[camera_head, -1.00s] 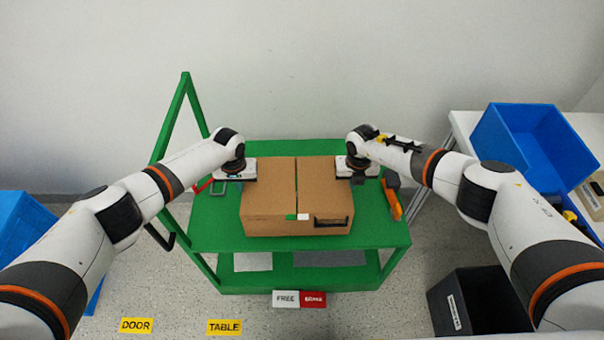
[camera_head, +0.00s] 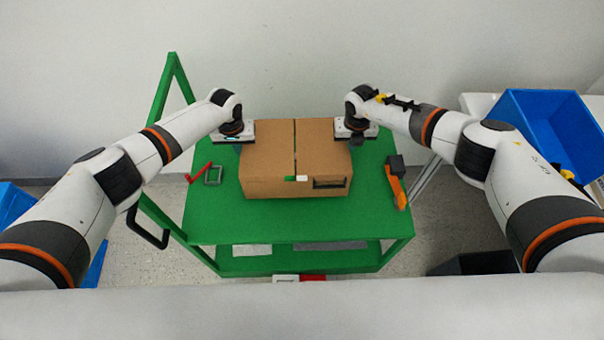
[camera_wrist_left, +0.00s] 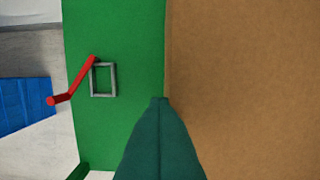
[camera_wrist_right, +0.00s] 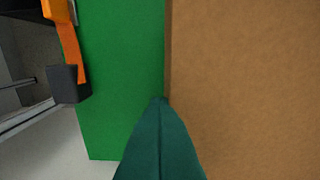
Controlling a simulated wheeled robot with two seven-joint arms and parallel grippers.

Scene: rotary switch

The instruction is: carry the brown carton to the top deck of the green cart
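The brown carton (camera_head: 295,175) is upright over the top deck of the green cart (camera_head: 225,225), in the middle and toward the back. I cannot tell whether its base touches the deck. My left gripper (camera_head: 240,140) is at the carton's left side and my right gripper (camera_head: 350,138) at its right side. In each wrist view the dark green fingers (camera_wrist_left: 160,140) (camera_wrist_right: 160,140) look pressed together, with a thin seam, beside the carton's wall. The carton sits between the two grippers, not inside either one. Contact at the walls is not clear.
On the deck, a red-handled grey frame (camera_head: 213,175) lies left of the carton and an orange tool (camera_head: 396,185) right of it. A green handle frame (camera_head: 160,95) rises at the cart's left. A blue bin (camera_head: 545,140) stands at right. The deck's front strip is clear.

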